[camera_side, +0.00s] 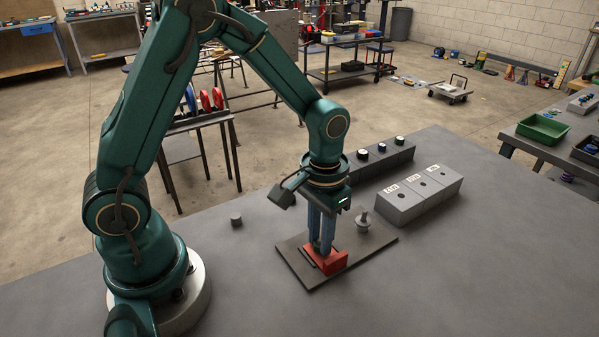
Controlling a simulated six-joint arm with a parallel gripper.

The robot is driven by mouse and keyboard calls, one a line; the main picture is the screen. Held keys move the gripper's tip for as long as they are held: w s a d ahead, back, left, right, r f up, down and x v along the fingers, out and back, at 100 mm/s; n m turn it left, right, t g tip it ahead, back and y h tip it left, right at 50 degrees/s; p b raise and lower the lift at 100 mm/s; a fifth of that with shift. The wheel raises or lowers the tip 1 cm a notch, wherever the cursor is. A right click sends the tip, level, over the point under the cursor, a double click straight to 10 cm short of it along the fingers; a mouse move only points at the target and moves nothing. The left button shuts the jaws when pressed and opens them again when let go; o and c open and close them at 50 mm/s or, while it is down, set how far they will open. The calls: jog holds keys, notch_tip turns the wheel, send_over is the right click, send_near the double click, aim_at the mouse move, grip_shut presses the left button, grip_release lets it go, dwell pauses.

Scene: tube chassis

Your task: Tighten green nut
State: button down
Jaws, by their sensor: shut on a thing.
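My gripper (321,246) points straight down, with its long blue fingers shut at the red fixture (334,264). The fingertips are close together on a small thing, taken as the green nut, which they and the fixture mostly hide. Its colour and how it sits cannot be made out. The red fixture stands on a dark flat plate (296,277) on the grey table.
A silver flanged part (363,224) stands on the plate's back right. A small grey cylinder (236,220) stands left of the plate. Labelled grey blocks with holes (424,192) and a block with round-topped parts (388,160) are behind. The table's front right is clear.

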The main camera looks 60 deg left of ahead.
jog(key=m, duration=0.4)
jog(key=shift+m, duration=0.4)
jog(key=m, duration=0.4)
jog(key=shift+m, duration=0.7)
jog(key=m, duration=0.3)
jog(key=shift+m, duration=1.1)
